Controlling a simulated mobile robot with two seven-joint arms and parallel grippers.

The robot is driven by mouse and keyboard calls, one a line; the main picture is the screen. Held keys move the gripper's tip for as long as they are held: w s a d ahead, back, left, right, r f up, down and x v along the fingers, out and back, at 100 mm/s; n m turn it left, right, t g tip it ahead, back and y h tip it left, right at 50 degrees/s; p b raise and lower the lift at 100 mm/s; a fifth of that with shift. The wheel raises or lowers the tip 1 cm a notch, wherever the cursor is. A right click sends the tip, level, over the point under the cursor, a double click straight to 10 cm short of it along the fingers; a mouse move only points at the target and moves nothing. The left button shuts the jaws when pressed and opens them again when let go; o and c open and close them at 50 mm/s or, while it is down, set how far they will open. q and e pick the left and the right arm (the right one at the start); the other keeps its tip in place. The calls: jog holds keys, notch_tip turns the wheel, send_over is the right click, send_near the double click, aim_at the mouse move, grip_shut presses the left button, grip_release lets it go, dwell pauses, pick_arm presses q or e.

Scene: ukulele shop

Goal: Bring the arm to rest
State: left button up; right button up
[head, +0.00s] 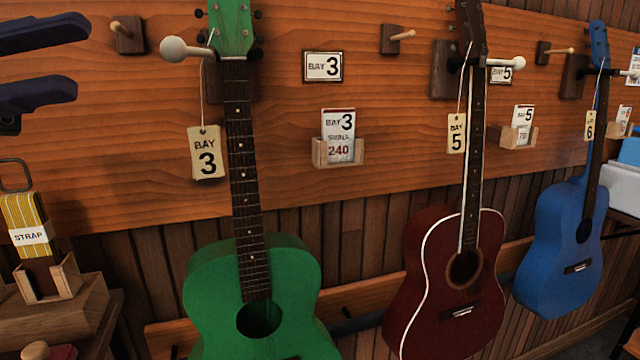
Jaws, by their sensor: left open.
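My left gripper (82,59) is at the upper left edge of the head view. Its two dark fingers point right, one above the other, with a wide empty gap between them. It is in front of the wooden wall panel, left of the green ukulele (258,260), and touches nothing that I can see. The rest of the left arm is outside the picture. My right gripper is not in view.
The green, dark red (430,290) and blue (555,225) instruments hang on the wall panel (275,120) with bay tags. Pegs and card holders (338,150) stick out. A yellow strap (25,215) stands on a wooden block at the lower left.

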pick_arm(q)
jog(key=w+d+f+n+t+y, duration=0.3)
jog(key=w+d+f+n+t, duration=0.2)
jog(key=w+d+n+t, duration=0.5)
notch_tip(320, 180, down, 8)
jog(key=s+a+n+t+y, duration=0.25)
jog(key=n+t+y, duration=0.25)
jog(key=n+y, duration=0.5)
jog(key=s+a+f+n+g+y, duration=0.2)
jog(key=s+f+g, duration=0.25)
jog(key=s, duration=0.35)
jog(key=s+a+f+n+g+y+p, duration=0.1)
jog(key=s+f+n+g+y, duration=0.15)
jog(key=s+f, duration=0.4)
jog(key=s+a+f+n+g+y, duration=0.15)
jog(key=s+f+g, duration=0.3)
jog(key=s, duration=0.55)
notch_tip(320, 180, up, 39)
jog(key=s+p, duration=0.1)
jog(key=p, duration=3.7)
jog(key=shift+s+a+n+g, duration=0.15)
jog(key=shift+a+n+g, duration=0.15)
jog(key=shift+g, duration=0.15)
